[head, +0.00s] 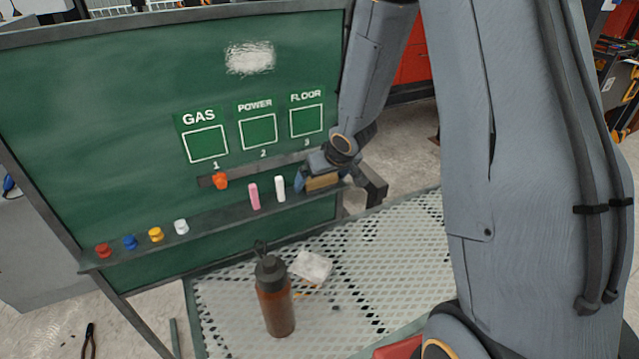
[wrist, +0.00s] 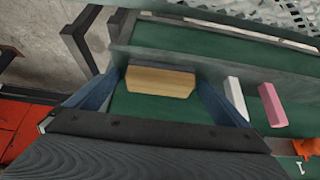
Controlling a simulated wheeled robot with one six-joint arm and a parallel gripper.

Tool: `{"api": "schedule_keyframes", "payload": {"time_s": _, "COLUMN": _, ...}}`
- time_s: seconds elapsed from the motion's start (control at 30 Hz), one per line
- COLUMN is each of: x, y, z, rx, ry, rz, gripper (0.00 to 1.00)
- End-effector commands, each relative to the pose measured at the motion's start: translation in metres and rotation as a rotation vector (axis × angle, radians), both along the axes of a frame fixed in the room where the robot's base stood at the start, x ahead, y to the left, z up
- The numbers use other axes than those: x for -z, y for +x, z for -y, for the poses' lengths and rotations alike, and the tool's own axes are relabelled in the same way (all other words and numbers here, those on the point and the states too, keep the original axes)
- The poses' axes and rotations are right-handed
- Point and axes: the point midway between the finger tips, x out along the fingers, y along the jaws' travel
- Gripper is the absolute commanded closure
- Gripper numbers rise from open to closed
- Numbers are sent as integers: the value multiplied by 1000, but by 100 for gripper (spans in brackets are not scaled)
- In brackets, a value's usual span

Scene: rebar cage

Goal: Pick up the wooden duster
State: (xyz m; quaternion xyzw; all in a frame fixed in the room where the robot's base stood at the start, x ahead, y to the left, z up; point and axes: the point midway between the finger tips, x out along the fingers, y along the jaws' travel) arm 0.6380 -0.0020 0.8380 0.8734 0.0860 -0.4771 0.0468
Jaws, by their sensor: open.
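The wooden duster (head: 322,182) is a light tan block at the right end of the chalkboard's ledge. In the wrist view the duster (wrist: 160,83) lies between the two blue fingers of my gripper (wrist: 161,77), with a gap visible on the right side and a narrower one on the left. My gripper (head: 318,177) is open around the duster in the head view. The duster's lower side is hidden, and I cannot tell whether a finger touches it.
A white chalk (head: 280,189) and a pink chalk (head: 254,196) stand left of the duster on the ledge (head: 222,216). An orange magnet (head: 220,181) is on the strip above. Several coloured knobs sit further left. A brown bottle (head: 274,299) stands on the mesh table (head: 375,290).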

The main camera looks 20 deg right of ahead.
Motion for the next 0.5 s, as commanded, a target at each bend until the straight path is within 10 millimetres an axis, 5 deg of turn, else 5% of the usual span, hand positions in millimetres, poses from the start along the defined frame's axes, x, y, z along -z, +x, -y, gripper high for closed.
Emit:
{"api": "schedule_keyframes", "payload": {"time_s": 0.07, "x": 0, "y": 0, "z": 0, "rx": 0, "ry": 0, "rz": 0, "gripper": 0}}
{"api": "schedule_keyframes", "payload": {"time_s": 0.33, "x": 0, "y": 0, "z": 0, "rx": 0, "ry": 0, "rz": 0, "gripper": 44}}
{"api": "schedule_keyframes", "payload": {"time_s": 0.5, "x": -1, "y": 0, "z": 0, "rx": 0, "ry": 0, "rz": 0, "gripper": 45}}
